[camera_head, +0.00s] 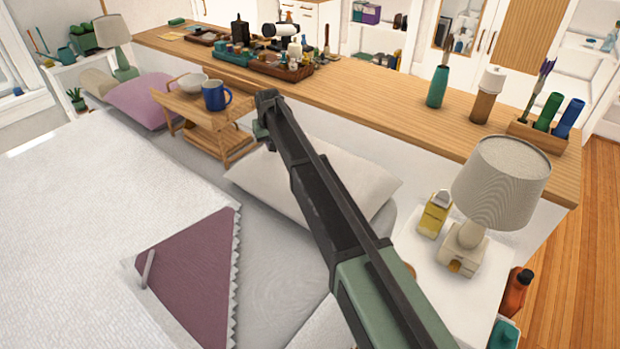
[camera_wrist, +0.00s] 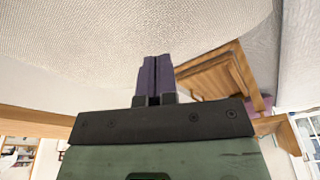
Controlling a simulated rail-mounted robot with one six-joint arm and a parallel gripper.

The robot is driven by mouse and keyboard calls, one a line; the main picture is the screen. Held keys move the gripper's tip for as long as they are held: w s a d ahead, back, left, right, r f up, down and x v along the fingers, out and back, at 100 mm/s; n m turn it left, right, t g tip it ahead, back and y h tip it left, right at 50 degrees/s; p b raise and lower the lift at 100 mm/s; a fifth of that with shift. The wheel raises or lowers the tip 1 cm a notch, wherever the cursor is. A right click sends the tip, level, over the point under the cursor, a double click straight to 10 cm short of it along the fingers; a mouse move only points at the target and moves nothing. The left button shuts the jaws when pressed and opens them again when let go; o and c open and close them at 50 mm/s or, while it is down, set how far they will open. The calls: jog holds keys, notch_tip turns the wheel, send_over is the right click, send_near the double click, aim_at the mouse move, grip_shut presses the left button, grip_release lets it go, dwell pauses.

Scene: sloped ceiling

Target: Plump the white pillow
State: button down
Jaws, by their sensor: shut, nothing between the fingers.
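The white pillow (camera_head: 280,180) lies at the head of the bed, against the pale panel below the wooden counter. My arm crosses over it and hides its middle. In the wrist view a pale woven surface, which looks like the pillow (camera_wrist: 150,25), fills the top. My gripper (camera_wrist: 157,58) is shut and empty, its two purple fingers together and pointing toward that surface. Their tips overlap it in the picture; I cannot tell if they touch it. In the head view the fingers are hidden behind my arm.
A wooden tray table (camera_head: 212,133) with a blue mug (camera_head: 216,95) and a white bowl (camera_head: 193,83) stands left of the pillow. A pink pillow (camera_head: 150,98) lies beyond it. The long counter (camera_head: 390,115) runs behind. A lamp (camera_head: 500,185) stands at right.

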aim_at(271, 156)
jog(key=shift+f, duration=0.1)
jog(key=shift+s+b+x, duration=0.15)
jog(key=shift+b+x, duration=0.55)
jog(key=shift+b, duration=0.05)
jog(key=shift+s+b+x, duration=0.1)
jog(key=shift+b+x, duration=0.55)
jog(key=shift+b, duration=0.1)
jog(key=shift+d, duration=0.1)
jog(key=p+v, duration=0.3)
jog(key=shift+w, duration=0.3)
jog(key=shift+f, duration=0.25)
jog(key=shift+s+b+x, duration=0.15)
jog(key=shift+b+x, duration=0.5)
jog(key=shift+b, duration=0.15)
jog(key=shift+s+b+x, duration=0.1)
jog(key=shift+b+x, duration=0.55)
jog(key=shift+b, duration=0.1)
jog(key=shift+w+p+v, duration=0.15)
jog(key=shift+p+v, duration=0.6)
jog(key=shift+p, duration=0.05)
jog(key=shift+w+p+v, duration=0.15)
jog(key=shift+p+v, duration=0.6)
jog(key=shift+p, duration=0.05)
